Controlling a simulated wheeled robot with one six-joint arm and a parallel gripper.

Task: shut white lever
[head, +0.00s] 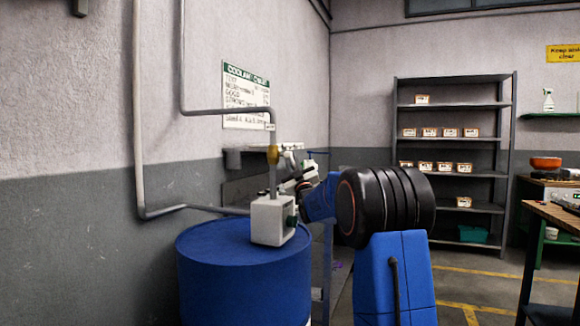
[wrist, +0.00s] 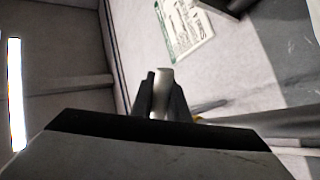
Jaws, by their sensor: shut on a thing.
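In the wrist view my gripper (wrist: 161,84) has both dark fingers closed against a pale, whitish bar, which I take to be the white lever (wrist: 163,74). Its rounded end shows between and just past the fingertips. In the head view my gripper (head: 292,184) is beside the vertical pipe, above the white box on the blue drum. There the lever cannot be made out clearly, and my wrist hides part of the area behind it.
The blue drum (head: 228,255) carries the white box (head: 272,219) with a dark green knob. A grey pipe with a brass fitting (head: 273,155) rises above it. A coolant chart (head: 246,96) hangs on the wall. Shelving (head: 458,123) stands at the back right.

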